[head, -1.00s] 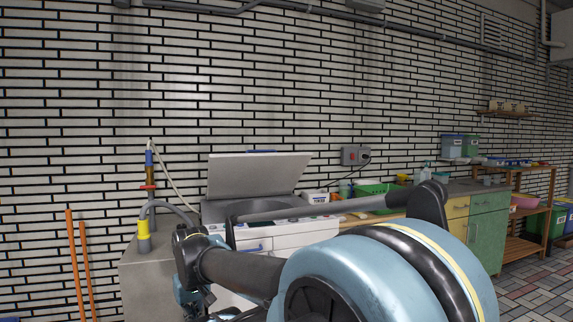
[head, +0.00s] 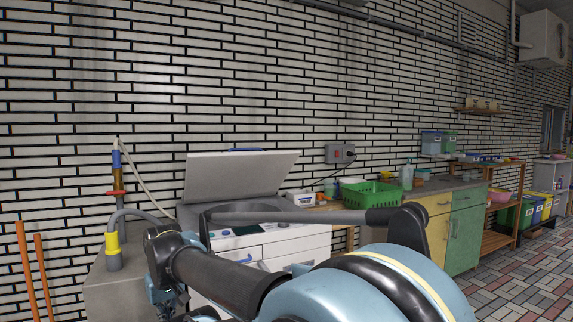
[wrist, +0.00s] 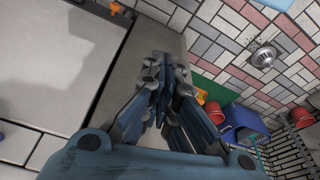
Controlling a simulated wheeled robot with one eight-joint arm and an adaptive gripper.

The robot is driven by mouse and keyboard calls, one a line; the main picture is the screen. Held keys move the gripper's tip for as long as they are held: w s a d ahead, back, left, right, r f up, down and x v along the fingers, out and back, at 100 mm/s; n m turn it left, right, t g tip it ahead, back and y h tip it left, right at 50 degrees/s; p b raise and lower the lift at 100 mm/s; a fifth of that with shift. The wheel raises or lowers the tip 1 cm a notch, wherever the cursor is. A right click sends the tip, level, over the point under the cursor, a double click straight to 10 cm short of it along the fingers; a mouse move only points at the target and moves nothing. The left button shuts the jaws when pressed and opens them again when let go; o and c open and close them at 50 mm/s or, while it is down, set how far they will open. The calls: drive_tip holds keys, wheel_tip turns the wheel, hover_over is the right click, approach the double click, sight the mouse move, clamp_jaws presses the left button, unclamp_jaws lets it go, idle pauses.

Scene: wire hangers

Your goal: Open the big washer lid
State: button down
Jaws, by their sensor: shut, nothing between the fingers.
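The big washer (head: 295,243) stands against the brick wall in the head view. Its lid (head: 240,175) is raised and tilted back toward the wall, with the dark tub opening below it. My arm crosses in front and hides part of the washer. My gripper (wrist: 160,66) shows in the wrist view with its fingers together and nothing between them. It is beside a large pale panel at the left of that view, apart from it as far as I can tell; I cannot tell whether that panel is the washer.
A grey block with a yellow-and-grey hose fitting (head: 113,245) stands left of the washer. A green basket (head: 372,195) sits on the counter to the right. In the wrist view, a blue bin (wrist: 243,122) and a wire rack (wrist: 290,155) are at lower right. Tiled floor is open at right.

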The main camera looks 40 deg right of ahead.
drive_tip(key=w+d+r+m+t, duration=0.1)
drive_tip(key=w+r+t, duration=0.1)
drive_tip(key=w+r, duration=0.45)
drive_tip(key=w+r+m+t, duration=0.1)
drive_tip(key=w+r+t, duration=0.2)
drive_tip(key=w, duration=0.6)
drive_tip(key=w+d+r+m+t+h, duration=0.2)
drive_tip(key=w+d+r+m+t, duration=0.2)
drive_tip(key=w+d+r+m, duration=0.45)
drive_tip(key=w+d+r+m+t+h, duration=0.2)
drive_tip(key=w+d+r+m+t, duration=0.15)
drive_tip(key=w+d+r, duration=0.55)
drive_tip(key=m+g+h, duration=0.7)
drive_tip(key=m+h, duration=1.2)
drive_tip(key=m, duration=0.7)
approach(294, 154)
drive_tip(key=shift+t, duration=0.25)
drive_tip(key=x, duration=0.4)
drive_tip(key=shift+s+r, duration=0.15)
drive_tip(key=shift+d, duration=0.1)
drive_tip(key=shift+r, duration=0.1)
